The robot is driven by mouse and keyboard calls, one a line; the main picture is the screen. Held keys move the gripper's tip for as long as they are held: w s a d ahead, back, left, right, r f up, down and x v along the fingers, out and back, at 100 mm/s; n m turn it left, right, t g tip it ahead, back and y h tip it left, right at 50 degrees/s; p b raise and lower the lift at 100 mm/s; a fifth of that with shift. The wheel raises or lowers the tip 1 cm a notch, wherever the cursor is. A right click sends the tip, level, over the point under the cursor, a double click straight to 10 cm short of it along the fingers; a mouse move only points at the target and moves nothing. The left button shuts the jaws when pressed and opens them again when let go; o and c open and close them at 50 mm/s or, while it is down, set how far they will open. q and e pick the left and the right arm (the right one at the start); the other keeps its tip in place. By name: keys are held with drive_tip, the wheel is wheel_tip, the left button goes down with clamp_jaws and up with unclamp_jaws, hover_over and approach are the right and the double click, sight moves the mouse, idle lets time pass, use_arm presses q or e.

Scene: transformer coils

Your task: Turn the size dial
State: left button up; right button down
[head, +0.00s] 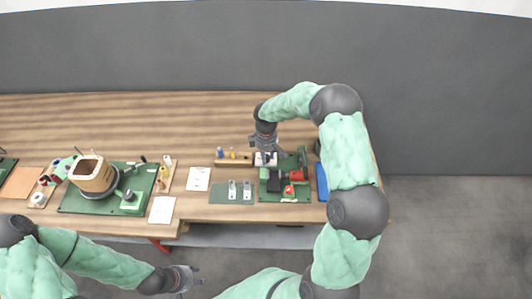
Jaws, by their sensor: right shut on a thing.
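A green fixture (301,160) with a black and red part (289,189) stands on the right part of the bench. My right gripper (265,156) points down at the fixture's back left corner, beside a small white and dark block. It is shut on a small part there. That part is mostly hidden by the fingers, and I cannot make out the size dial or its setting. My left gripper (197,275) is open and empty, in front of the bench's front edge and away from the fixture.
A green mat (232,193) with two metal plates lies left of the fixture; a blue tray (321,182) is at its right. A wooden rack (234,163) stands behind the mat. A coil stand (94,174) is further left. The back of the bench is clear.

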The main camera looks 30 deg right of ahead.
drive_tip(key=shift+n+p, duration=0.6)
drive_tip(key=shift+n, duration=1)
drive_tip(key=c, duration=0.9)
unclamp_jaws()
wheel_tip(320, 180, up, 12)
drive_tip(key=shift+f, duration=0.1)
